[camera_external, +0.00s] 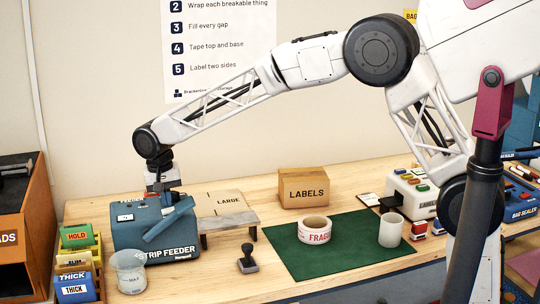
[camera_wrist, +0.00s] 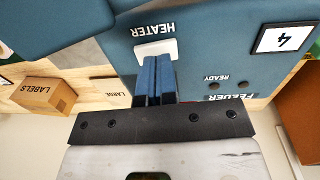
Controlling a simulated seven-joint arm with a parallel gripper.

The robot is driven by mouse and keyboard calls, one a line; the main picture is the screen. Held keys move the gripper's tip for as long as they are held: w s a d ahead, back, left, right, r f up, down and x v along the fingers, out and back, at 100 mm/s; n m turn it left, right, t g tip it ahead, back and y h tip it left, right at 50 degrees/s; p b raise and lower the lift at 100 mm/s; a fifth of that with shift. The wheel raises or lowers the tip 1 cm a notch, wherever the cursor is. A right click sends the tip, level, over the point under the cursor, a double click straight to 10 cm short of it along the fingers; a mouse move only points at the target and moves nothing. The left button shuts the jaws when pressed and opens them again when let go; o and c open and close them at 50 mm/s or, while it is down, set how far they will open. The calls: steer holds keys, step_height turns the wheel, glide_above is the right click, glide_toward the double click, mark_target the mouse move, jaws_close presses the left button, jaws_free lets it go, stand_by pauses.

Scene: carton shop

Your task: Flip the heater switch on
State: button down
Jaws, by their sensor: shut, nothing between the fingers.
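The blue strip feeder (camera_external: 138,235) stands on the bench at the left. In the wrist view, its panel (camera_wrist: 200,60) fills the middle, upside down, with a HEATER label over a white switch plate (camera_wrist: 154,48). My gripper (camera_wrist: 153,60) is shut and empty, with its blue fingertips over or at the white plate. They hide most of the switch, so I cannot tell its position or whether they touch it. In the external view, my gripper (camera_external: 160,187) is at the top of the feeder.
A READY lamp (camera_wrist: 213,86) looks dark beside the heater label. A tape roll (camera_external: 314,232) lies on the green mat (camera_external: 340,255). A LABELS box (camera_external: 303,187) is behind.

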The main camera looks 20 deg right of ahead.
mark_target(168, 209)
step_height(168, 209, up, 13)
steer(key=a, duration=0.1)
steer(key=shift+a, duration=0.15)
stand_by(0.3)
steer(key=shift+f, duration=0.1)
steer(key=shift+d+h, duration=0.4)
steer(key=shift+d, duration=0.05)
stand_by(0.4)
steer(key=f, duration=0.4)
steer(key=d+f, duration=0.1)
steer(key=f, duration=0.4)
steer(key=d+f, duration=0.1)
steer(key=f, duration=0.3)
steer(key=shift+f, duration=0.3)
